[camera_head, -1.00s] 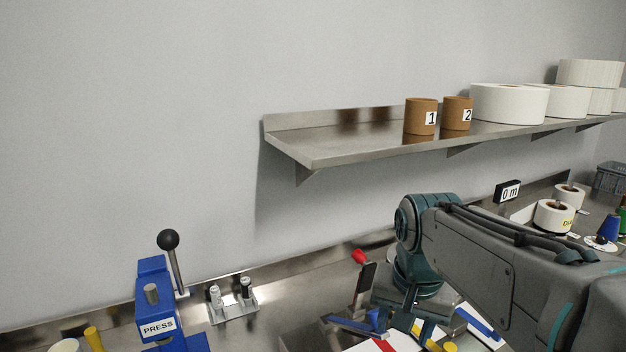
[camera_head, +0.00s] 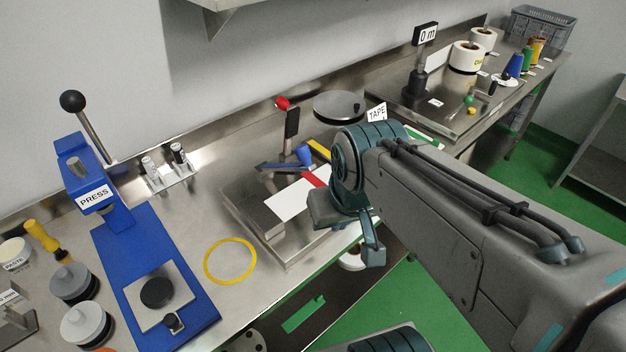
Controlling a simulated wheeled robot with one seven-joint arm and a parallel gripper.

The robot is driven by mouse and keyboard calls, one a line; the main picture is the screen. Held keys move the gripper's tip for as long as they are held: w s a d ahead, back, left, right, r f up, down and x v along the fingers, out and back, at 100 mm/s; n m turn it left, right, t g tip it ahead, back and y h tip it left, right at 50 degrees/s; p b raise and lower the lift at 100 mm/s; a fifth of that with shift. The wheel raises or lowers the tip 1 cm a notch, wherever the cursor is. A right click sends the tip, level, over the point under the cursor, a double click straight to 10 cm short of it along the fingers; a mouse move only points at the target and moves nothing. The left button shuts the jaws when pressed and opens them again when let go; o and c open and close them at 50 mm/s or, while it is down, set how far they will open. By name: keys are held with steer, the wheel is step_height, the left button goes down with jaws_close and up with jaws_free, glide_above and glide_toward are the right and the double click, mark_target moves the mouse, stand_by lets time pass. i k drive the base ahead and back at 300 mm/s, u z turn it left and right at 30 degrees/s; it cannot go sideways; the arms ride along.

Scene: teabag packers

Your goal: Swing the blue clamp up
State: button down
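A blue flat bar (camera_head: 284,167) lies across the back of a steel fixture (camera_head: 256,214), beside a blue cone-shaped piece (camera_head: 304,154); they look like the blue clamp, lying low. A dark upright lever with a red ball (camera_head: 282,103) stands just behind. A white sheet with a red strip (camera_head: 314,180) lies on the fixture. My gripper (camera_head: 368,240) is at the right front of the fixture, to the right of and nearer than the blue parts, apart from them in the picture. My arm hides part of it, so its opening is unclear.
A blue press (camera_head: 155,270) with a black-ball lever stands at left. A yellow ring (camera_head: 230,262) marks the bench between press and fixture. A round steel plate (camera_head: 340,106) and a TAPE sign (camera_head: 376,112) are behind my arm. Tape rolls (camera_head: 466,57) stand at the back right.

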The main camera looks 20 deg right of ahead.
mark_target(303, 153)
steer(key=z, duration=0.05)
steer(key=k, duration=1.2)
steer(key=u, duration=0.6)
steer(key=i, duration=0.95)
steer(key=z, duration=0.35)
